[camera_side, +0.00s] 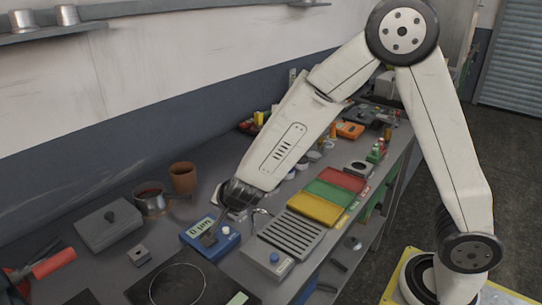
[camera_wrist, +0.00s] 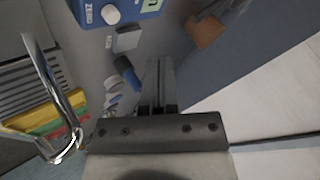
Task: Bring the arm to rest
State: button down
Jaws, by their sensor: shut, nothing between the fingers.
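My gripper (camera_side: 209,237) hangs over the worktop, pointing down and left, with its tips in front of the blue meter (camera_side: 222,235) in the side view. In the wrist view my gripper (camera_wrist: 160,64) has its two fingers together with nothing between them. A small saucepan (camera_side: 148,203) with reddish contents stands behind and left of the gripper, apart from it. A dark hob (camera_side: 180,284) with a pale ring lies at the near edge of the side view.
A brown pot (camera_side: 183,177) stands by the saucepan. A grey lidded box (camera_side: 108,229) is at left. A wall (camera_side: 150,60) runs behind.

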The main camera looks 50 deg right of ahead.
jog(key=s+d+n+g+y, duration=0.1)
jog(key=s+d+n+g, duration=0.2)
jog(key=s+n, duration=0.3)
jog(key=s+d+n+g+y, duration=0.1)
jog(key=s+d+n+g, duration=0.2)
jog(key=s+n, duration=0.4)
jog(key=s+d, duration=0.1)
jog(key=s, duration=0.4)
jog(key=shift+d, duration=0.4)
